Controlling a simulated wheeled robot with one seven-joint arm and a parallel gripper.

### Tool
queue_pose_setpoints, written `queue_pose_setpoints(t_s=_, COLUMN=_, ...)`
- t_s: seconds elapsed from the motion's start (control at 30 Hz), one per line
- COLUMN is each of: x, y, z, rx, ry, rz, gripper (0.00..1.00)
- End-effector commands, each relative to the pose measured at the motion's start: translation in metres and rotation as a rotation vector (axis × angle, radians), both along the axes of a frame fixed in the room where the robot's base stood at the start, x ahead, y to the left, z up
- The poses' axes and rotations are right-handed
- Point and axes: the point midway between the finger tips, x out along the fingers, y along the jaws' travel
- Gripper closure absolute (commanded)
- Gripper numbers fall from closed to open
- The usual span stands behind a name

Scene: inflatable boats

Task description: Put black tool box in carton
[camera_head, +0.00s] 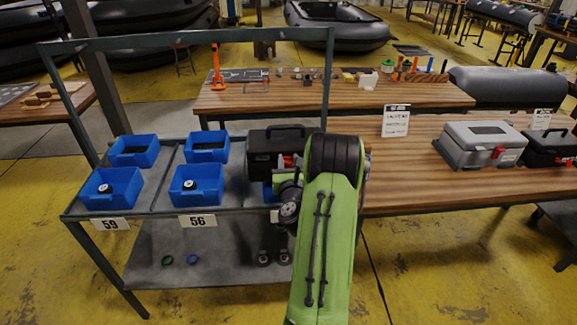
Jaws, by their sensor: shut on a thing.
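A black tool box (268,155) with a top handle and a red latch is at the right end of the metal rack, beside my green arm. My gripper (289,178) is at the front right of this box, partly hidden by my arm. It is shut on the box, though the fingertips and the contact are not clear. I cannot tell whether the box touches the rack. A second black tool box (550,150) stands at the right end of the wooden table. No carton can be made out.
Several blue bins (196,184) stand on the rack (150,212), with its uprights and top bar around them. The wooden table (410,175) holds a grey tool box (482,145) and a sign (395,120). A workbench (260,98) with tools stands behind.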

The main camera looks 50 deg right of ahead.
Motion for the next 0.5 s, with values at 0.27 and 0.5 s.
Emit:
queue_pose_setpoints(t_s=0.27, x=0.000, y=0.000, z=-0.008, rx=-0.001, ry=-0.002, rz=-0.001, gripper=1.00)
queue_pose_setpoints(t_s=0.5, x=0.000, y=0.000, z=-0.012, rx=0.001, ry=0.001, rz=0.000, gripper=0.56)
